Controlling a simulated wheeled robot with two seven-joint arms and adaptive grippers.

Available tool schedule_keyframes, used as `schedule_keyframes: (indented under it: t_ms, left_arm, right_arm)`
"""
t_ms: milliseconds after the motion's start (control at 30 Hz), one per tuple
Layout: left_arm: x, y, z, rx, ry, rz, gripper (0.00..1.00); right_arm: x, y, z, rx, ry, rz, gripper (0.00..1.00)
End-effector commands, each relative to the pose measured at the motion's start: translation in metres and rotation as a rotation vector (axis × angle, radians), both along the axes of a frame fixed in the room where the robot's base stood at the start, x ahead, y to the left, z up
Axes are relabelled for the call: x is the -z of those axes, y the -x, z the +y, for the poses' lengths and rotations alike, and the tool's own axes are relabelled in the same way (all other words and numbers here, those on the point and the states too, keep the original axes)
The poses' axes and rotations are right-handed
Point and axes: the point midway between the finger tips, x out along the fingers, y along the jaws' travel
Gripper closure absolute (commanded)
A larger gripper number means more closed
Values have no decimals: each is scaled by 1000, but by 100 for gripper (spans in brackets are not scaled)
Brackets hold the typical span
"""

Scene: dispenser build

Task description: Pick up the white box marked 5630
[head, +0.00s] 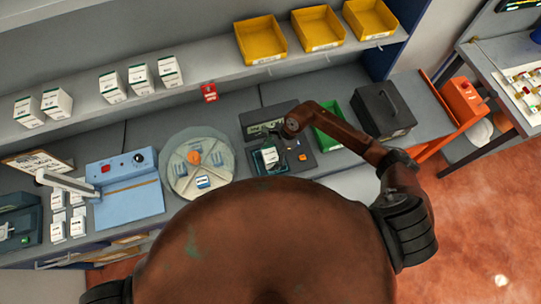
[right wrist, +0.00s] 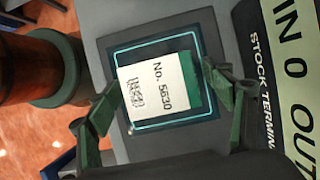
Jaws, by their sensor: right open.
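The white box marked "No. 5630" (right wrist: 158,85) has a green edge and a printed code. In the right wrist view it sits on a dark square pad with a lit blue outline (right wrist: 126,50). The box also shows small in the head view (head: 269,157), on the dark terminal. My right gripper (right wrist: 164,100) is open, with one green finger at each side of the box; I cannot tell whether they touch it. In the head view my right gripper (head: 279,148) is over the terminal. My left gripper is not in view.
The stock terminal's sign (right wrist: 290,75) is beside the pad. A round divided tray (head: 200,170) lies left of the terminal, a green bin (head: 335,128) and a dark case (head: 383,110) right. Other white boxes (head: 141,78) and yellow bins (head: 261,40) stand on shelves behind.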

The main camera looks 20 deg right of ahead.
Motion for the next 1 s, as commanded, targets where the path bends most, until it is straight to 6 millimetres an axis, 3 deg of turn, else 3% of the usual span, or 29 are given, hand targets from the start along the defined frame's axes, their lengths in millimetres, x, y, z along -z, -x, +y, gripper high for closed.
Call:
schedule_keyframes:
  t_ms: [167,900,1000]
  left_arm:
    - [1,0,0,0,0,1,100]
    - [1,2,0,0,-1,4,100]
    - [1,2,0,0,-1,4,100]
  right_arm:
    - [1,0,0,0,0,-1,25]
    - [0,0,-1,1,0,-1,76]
    - [0,0,-1,2,0,-1,77]
